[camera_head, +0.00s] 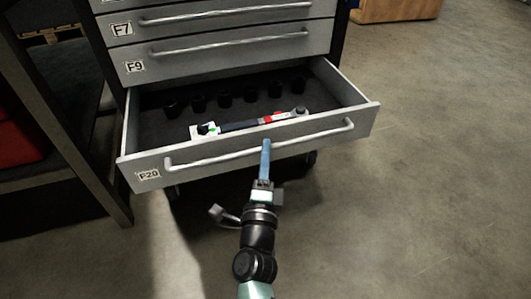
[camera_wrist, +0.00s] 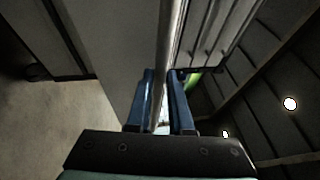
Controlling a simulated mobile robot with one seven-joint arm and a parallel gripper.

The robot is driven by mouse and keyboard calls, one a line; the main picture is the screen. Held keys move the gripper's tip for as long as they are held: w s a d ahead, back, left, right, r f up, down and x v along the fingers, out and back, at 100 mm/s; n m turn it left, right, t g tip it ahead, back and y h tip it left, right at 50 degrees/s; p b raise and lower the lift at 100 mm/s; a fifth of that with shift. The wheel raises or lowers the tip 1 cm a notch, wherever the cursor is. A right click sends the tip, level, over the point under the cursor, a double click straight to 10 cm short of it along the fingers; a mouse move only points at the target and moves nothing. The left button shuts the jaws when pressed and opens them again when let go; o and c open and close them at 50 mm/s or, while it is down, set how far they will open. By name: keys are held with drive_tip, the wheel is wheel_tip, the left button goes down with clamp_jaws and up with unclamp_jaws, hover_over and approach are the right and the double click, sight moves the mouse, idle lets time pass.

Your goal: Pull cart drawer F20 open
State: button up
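Cart drawer F20 (camera_head: 240,154) is the lowest drawer in the head view. It stands pulled well out, and its inside shows. Its label (camera_head: 148,175) is at the left of the front. A long bar handle (camera_head: 205,160) runs across the front. My gripper (camera_head: 266,145) reaches the handle right of its middle. In the wrist view the handle bar (camera_wrist: 169,40) runs between the two blue fingers of my gripper (camera_wrist: 162,75), which sit close on both sides of it. The exact contact is partly hidden.
Several dark sockets (camera_head: 223,100) and a torque wrench (camera_head: 270,119) lie in the drawer. Drawers F9 (camera_head: 220,52) and F7 (camera_head: 215,20) above are shut. A dark shelf frame (camera_head: 60,110) stands close at the left. The floor (camera_head: 430,190) to the right is clear.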

drive_tip(key=o, duration=0.4)
drive_tip(key=p+v, duration=0.2)
drive_tip(key=v, duration=1.1)
drive_tip(key=w+a+r+n+t+y+p, duration=0.15)
drive_tip(key=r+n, duration=0.25)
drive_tip(key=r, duration=0.9)
drive_tip(key=w+a+r+n+t+y+p, duration=0.1)
drive_tip(key=w+r+n+y+p, duration=0.3)
drive_tip(key=r, duration=0.8)
drive_tip(key=s+a+r+n+t+p, duration=0.15)
drive_tip(key=r+n, duration=0.35)
drive_tip(key=r, duration=0.8)
drive_tip(key=s+d+r+n+t+h+p, duration=0.25)
drive_tip(key=s+r, duration=0.25)
drive_tip(key=r, duration=0.7)
drive_tip(key=s+d+r+n+t+h+p, duration=0.15)
drive_tip(key=s+r+n, duration=0.3)
drive_tip(key=r, duration=0.85)
drive_tip(key=shift+g, duration=0.3)
drive_tip(key=r+p, duration=3.7)
drive_tip(key=shift+s+d+r+p, duration=0.15)
drive_tip(key=shift+s+d+p, duration=0.15)
drive_tip(key=shift+d, duration=0.1)
